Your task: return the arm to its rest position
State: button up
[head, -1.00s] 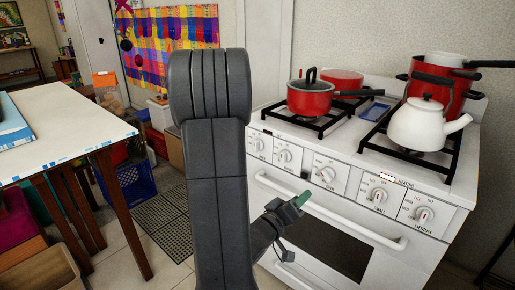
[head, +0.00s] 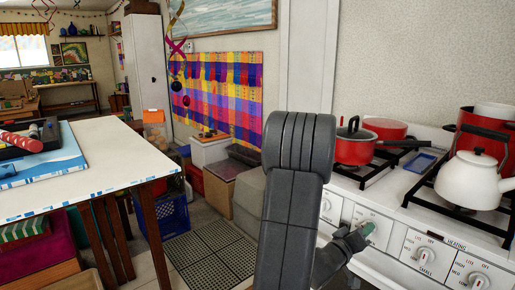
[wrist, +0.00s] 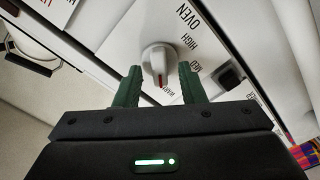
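My gripper (head: 367,229) is in front of the white stove's control panel in the head view, low and right of my upright dark arm (head: 288,215). In the wrist view its two green fingers (wrist: 160,82) stand apart with nothing held. An oven knob (wrist: 158,58) shows between and beyond the fingertips. I cannot tell whether a finger touches it.
The white stove (head: 395,268) on the right holds a red lidded pan (head: 354,148), a white kettle (head: 470,182) and a red pot (head: 470,124). A white-topped table (head: 95,172) stands left. Boxes and a blue crate (head: 167,214) lie between, beside bare floor and a mat.

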jog(key=v, duration=1.4)
jog(key=x, duration=1.4)
jog(key=s+a+m+b, duration=0.2)
jog(key=s+a+m, duration=0.4)
jog(key=m, duration=0.4)
jog(key=shift+s+a, duration=0.2)
jog(key=shift+a, duration=0.3)
